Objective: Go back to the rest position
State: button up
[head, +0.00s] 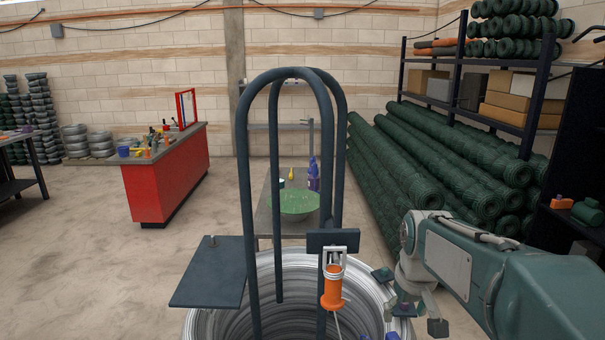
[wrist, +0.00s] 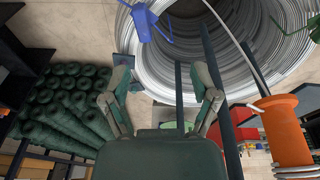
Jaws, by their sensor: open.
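My gripper (head: 411,302) is at the lower right of the head view, beside the large coil of pale wire (head: 212,325). In the wrist view my gripper (wrist: 160,75) has its two fingers spread apart with nothing between them. The coil (wrist: 165,82) lies beyond the fingertips there. An orange-handled tool (head: 333,290) hangs at a dark bracket left of my gripper. It also shows at the right edge of the wrist view (wrist: 285,130), clear of the fingers. No marker for the rest position shows.
A dark hooped frame (head: 243,170) with a flat plate (head: 210,272) rises over the coil. Green mesh rolls (head: 430,165) and a shelf rack (head: 530,125) stand on the right. A red workbench (head: 165,178) stands at the left, with open floor (head: 90,250) before it.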

jog(key=s+a+t, duration=0.1)
jog(key=s+a, duration=0.1)
jog(key=s, duration=0.7)
jog(key=s+a+m+t, duration=0.1)
jog(key=s+t, duration=0.1)
jog(key=s, duration=0.8)
jog(key=shift+a+r+t, duration=0.3)
jog(key=shift+a+r, duration=0.1)
jog(key=shift+r, duration=0.05)
jog(key=shift+w, duration=0.15)
